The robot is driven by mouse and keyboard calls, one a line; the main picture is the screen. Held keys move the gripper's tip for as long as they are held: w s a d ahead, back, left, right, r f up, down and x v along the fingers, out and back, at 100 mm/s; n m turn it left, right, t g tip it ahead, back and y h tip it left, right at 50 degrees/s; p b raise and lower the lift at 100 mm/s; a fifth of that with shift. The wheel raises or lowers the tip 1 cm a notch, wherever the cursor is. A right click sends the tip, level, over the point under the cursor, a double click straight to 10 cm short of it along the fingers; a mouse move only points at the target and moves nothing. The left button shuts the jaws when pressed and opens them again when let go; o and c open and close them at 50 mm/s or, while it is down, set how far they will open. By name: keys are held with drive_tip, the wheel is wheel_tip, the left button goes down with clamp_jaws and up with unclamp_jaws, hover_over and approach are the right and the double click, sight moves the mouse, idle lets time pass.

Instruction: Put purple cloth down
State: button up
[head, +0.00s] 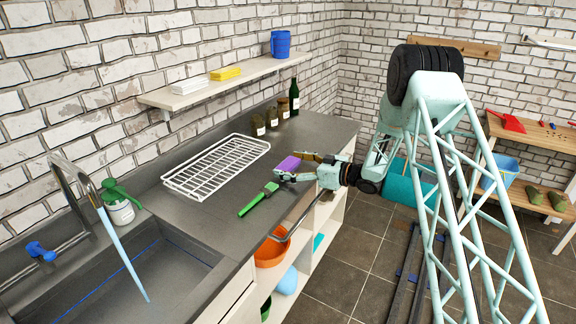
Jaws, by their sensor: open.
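A purple cloth (288,164) is a small folded patch at the counter's middle, just at my fingertips. My gripper (293,167) is open, reaching in from the right over the front part of the grey counter (215,211). One finger is on the far side of the cloth and the other on the near side. The cloth seems to rest on the counter, but I cannot tell whether a finger touches it. Part of its right side is hidden by the fingers.
A green brush (259,199) lies close in front of the gripper. A white wire rack (217,163) lies to the left. Jars (271,117) and a green bottle (294,97) stand behind. The sink (130,280) has running water. A metal rail (296,222) runs along the front edge.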

drive_tip(key=shift+r, duration=0.2)
drive_tip(key=p+v, duration=0.2)
drive_tip(key=v, duration=1)
idle(0.9)
